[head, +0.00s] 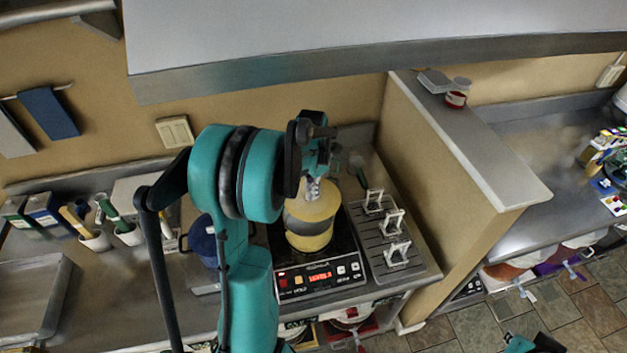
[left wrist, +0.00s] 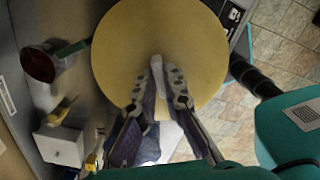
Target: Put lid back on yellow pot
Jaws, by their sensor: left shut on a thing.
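The yellow pot (head: 311,243) stands on the black induction cooker (head: 322,284) in the head view. Its round yellow lid (head: 318,206) is over the pot, with a grey band showing between them. I cannot tell whether lid and pot touch. In the left wrist view the lid (left wrist: 120,45) is a wide flat disc that hides the pot. My left gripper (head: 313,186) is shut on the lid's pale handle from above; its fingers also show in the left wrist view (left wrist: 158,82). Of my right arm, only a piece (head: 535,345) shows at the bottom edge; its jaws are unclear.
A dark grey rack with several white holders (head: 393,222) is right of the cooker, beside a partition wall (head: 450,150). A blue pot (head: 203,243) stands left of the cooker, partly behind my arm. Utensil cups (head: 128,233) are farther left. A hood (head: 380,50) hangs above.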

